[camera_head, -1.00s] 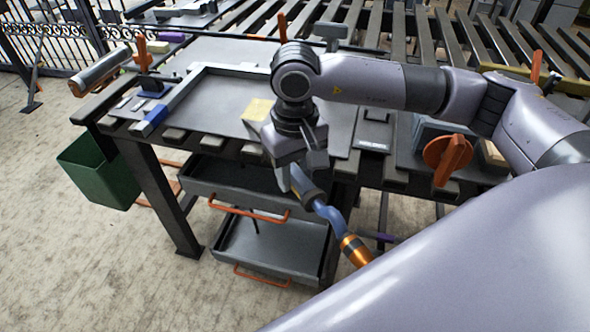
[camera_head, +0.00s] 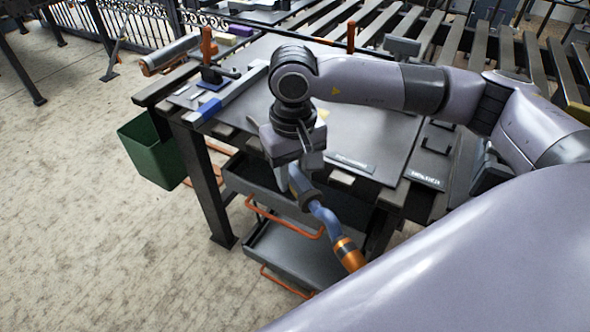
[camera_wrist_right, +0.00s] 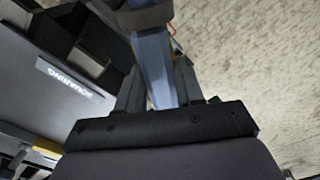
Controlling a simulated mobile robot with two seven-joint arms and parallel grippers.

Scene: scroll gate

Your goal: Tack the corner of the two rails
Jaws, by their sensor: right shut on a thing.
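My right gripper (camera_head: 296,172) hangs at the front edge of the bench and is shut on the blue handle of a torch-like tool (camera_head: 325,216). The tool curves down to an orange and dark end, clear of the bench top. In the right wrist view the blue tool (camera_wrist_right: 153,62) sits between the fingers. A light grey rail (camera_head: 238,90) lies on the left of the bench top, with a blue piece (camera_head: 204,111) at its near end. My arm hides the area past its far end, so the second rail and the corner cannot be made out. My left gripper is out of view.
The dark bench (camera_head: 375,130) has a label plate (camera_head: 350,162) near its front edge. Below are grey trays (camera_head: 290,257) with orange handles. A green bin (camera_head: 152,150) hangs at the left. Floor at left is open.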

